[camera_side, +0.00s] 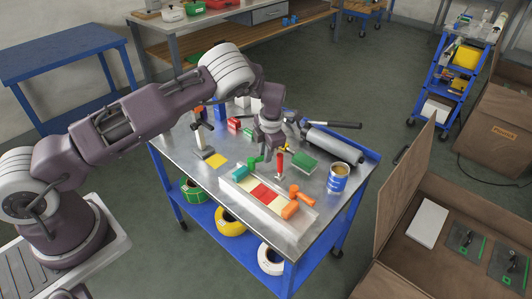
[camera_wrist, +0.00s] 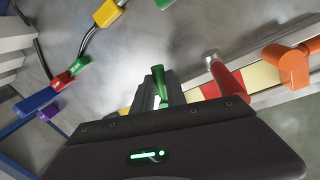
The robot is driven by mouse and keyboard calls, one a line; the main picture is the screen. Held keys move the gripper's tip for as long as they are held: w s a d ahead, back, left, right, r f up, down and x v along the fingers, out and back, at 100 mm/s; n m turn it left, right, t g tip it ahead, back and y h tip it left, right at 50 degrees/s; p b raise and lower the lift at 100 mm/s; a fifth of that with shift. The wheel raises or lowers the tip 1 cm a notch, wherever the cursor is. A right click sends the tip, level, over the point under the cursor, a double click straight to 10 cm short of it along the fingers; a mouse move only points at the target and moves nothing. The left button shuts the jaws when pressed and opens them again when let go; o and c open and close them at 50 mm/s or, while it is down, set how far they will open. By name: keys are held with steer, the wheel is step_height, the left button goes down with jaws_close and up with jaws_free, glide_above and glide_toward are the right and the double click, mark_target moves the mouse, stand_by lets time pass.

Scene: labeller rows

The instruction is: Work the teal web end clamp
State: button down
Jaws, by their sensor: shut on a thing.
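The teal clamp (camera_side: 240,171) sits at the left end of a pale labelling rail on the metal bench. I cannot make it out in the wrist view, where my gripper's body covers that side. My gripper (camera_side: 267,151) points down over the far side of the rail, to the right of the teal clamp. In the wrist view, my gripper's fingers (camera_wrist: 160,96) are closed around a green handle (camera_wrist: 158,76). This green part (camera_side: 255,160) shows beside the teal clamp in the side view. What it is fixed to is partly hidden.
A red handle (camera_side: 280,164) stands close right of my gripper. An orange clamp (camera_side: 291,209) sits at the rail's right end. Red and cream labels (camera_side: 263,194) lie along the rail.

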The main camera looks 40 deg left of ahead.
steer(key=shift+w, duration=0.1)
steer(key=c, duration=1.3)
jaws_free()
steer(key=shift+c, duration=0.2)
step_height(320, 180, up, 7)
steer(key=d, duration=0.1)
steer(key=shift+s+d, duration=0.15)
steer(key=shift+s, duration=0.15)
steer(key=s+d+r+m+t+h, duration=0.1)
steer(key=s+r+m, duration=0.35)
steer(key=r, duration=0.35)
steer(key=s+d+r+m+h, duration=0.2)
steer(key=s+r+m, duration=0.25)
steer(key=r, duration=0.35)
steer(key=s+d+r+m+t+h, duration=0.1)
steer(key=s+r+m, duration=0.35)
steer(key=r, duration=0.35)
steer(key=s+d+r+m+t+y, duration=0.1)
steer(key=s+r+m+t+y, duration=0.1)
steer(key=s+m, duration=1.6)
steer(key=s+r, duration=0.1)
steer(key=s, duration=0.5)
steer(key=shift+r+m+t, duration=0.35)
steer(key=shift+t, duration=0.05)
